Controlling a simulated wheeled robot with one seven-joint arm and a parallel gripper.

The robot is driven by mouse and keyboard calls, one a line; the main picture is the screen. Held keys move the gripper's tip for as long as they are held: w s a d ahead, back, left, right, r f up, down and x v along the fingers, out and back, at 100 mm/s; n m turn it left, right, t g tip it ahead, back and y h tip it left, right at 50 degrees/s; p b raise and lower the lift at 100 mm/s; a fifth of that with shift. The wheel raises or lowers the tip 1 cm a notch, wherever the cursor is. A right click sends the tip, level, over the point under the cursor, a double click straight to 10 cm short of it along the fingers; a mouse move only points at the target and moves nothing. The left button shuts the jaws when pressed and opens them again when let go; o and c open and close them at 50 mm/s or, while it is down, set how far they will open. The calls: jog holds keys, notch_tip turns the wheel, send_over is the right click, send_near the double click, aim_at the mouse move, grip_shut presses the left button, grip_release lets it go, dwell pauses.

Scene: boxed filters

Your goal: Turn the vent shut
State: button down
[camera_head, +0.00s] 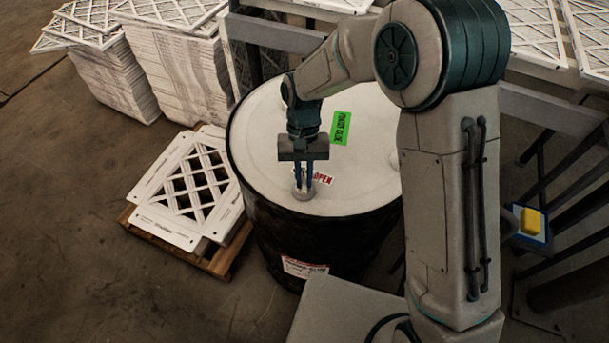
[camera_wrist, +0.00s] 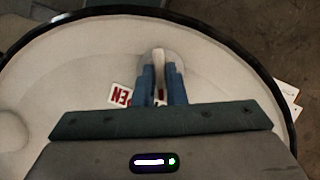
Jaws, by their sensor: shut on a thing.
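The vent (camera_head: 303,193) is a small round pale fitting on the top of a black drum (camera_head: 255,105) with a whitish lid, close to the lid's front rim. My gripper (camera_head: 308,184) points down at it from above. In the wrist view my gripper (camera_wrist: 163,75) has its two blue fingers shut on the vent's upright pale handle (camera_wrist: 158,58), one finger on each side. A white label with red letters (camera_head: 322,178) lies beside the vent; it reads "OPEN" in part, and the fingers hide the rest.
A green label (camera_head: 341,128) is on the lid behind my gripper. White lattice filters (camera_head: 188,186) lie on a wooden pallet left of the drum. Tall filter stacks (camera_head: 178,70) stand behind. A yellow and blue item (camera_head: 530,222) is at the right. Floor is clear at the left.

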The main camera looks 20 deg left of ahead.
jog(key=shift+a+r+n+t+h, duration=0.1)
jog(key=shift+n+t+h, duration=0.15)
jog(key=shift+n, duration=0.7)
jog(key=shift+a+n+t+h, duration=0.15)
jog(key=shift+n+h, duration=0.2)
jog(key=shift+n, duration=0.6)
jog(key=c, duration=1.5)
grip_release()
jog(key=shift+d, duration=0.1)
jog(key=b+v, duration=0.1)
jog(key=v, duration=1.2)
jog(key=shift+w+a+r, duration=0.1)
jog(key=shift+a+r, duration=0.1)
jog(key=shift+r, duration=0.1)
